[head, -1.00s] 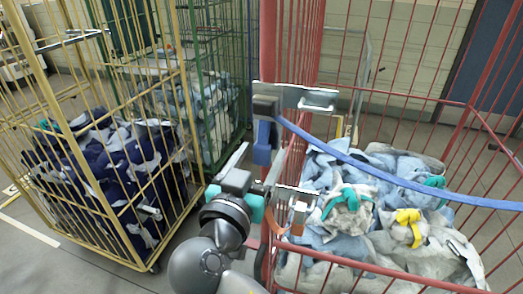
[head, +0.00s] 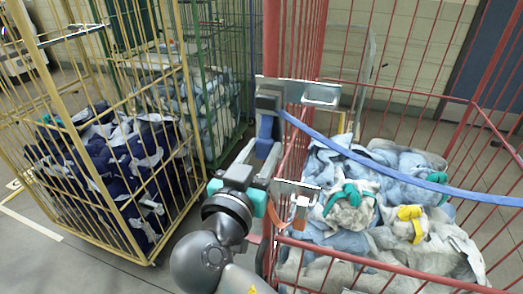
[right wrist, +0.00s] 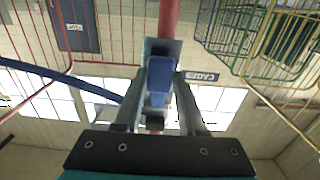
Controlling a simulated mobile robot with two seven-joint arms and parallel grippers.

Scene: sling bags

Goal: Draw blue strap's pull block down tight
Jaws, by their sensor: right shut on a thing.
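The blue strap (head: 400,180) runs from the right edge of the head view across the red cage's opening to a dark buckle (head: 268,102) on a metal plate at the cage's post. The blue pull block (head: 266,127) hangs just below the buckle. My right gripper (head: 264,146) comes up from below and is shut on the block. In the right wrist view the block (right wrist: 158,82) sits between the two fingers, and the strap (right wrist: 60,80) shows at left. My left gripper is out of view.
The red cage (head: 292,60) holds bundled laundry (head: 385,230) with teal and yellow ties. A lower metal plate (head: 296,190) with an orange strap (head: 299,212) is close beside my right wrist. A yellow cage (head: 190,110) stands left, a green cage (head: 243,70) behind.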

